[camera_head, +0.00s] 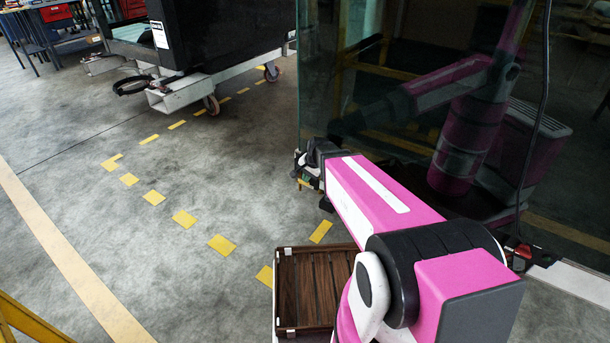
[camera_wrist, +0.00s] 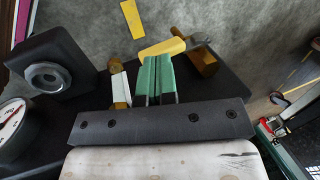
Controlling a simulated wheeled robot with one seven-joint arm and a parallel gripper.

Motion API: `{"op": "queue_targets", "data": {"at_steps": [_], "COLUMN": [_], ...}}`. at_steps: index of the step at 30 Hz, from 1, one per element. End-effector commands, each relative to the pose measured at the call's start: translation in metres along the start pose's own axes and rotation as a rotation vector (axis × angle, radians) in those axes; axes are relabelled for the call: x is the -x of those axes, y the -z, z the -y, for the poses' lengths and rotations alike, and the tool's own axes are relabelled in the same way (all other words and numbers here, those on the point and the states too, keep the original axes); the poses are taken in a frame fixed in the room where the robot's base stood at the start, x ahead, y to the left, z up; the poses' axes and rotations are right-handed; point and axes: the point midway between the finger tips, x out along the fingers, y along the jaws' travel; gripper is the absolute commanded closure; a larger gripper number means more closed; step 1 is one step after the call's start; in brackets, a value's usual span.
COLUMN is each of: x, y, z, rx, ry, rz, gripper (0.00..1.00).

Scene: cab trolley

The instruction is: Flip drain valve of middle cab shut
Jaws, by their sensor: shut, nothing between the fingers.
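In the wrist view, a drain valve shows a brass body (camera_wrist: 204,64) and a flat yellow lever (camera_wrist: 162,48). The lever points left in the picture, just beyond my fingertips. My gripper (camera_wrist: 154,66) has green finger pads pressed together with nothing between them. I cannot tell whether the fingertips touch the lever. A white piece with a brass end (camera_wrist: 120,88) sits left of the fingers, partly hidden. In the head view, my wrist (camera_head: 318,158) is at the lower edge of the dark glass cab (camera_head: 410,130); the valve is too small to make out there.
A pressure gauge (camera_wrist: 14,124) and a black block with a round metal fitting (camera_wrist: 48,76) are left of my fingers. A slatted wooden crate (camera_head: 279,300) is below my arm. Another cab trolley (camera_head: 190,92) stands at the back left. The floor between is clear.

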Motion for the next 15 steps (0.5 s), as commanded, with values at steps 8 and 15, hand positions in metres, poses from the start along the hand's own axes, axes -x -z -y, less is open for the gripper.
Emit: {"op": "queue_targets", "data": {"at_steps": [8, 15], "x": [-0.0043, -0.0049], "y": [-0.0004, -0.0003], "z": [-0.005, -0.0056], "rx": [0.0, 0.0], "ry": [-0.001, -0.001], "rz": [0.001, 0.001], "gripper": [1.0, 1.0]}}
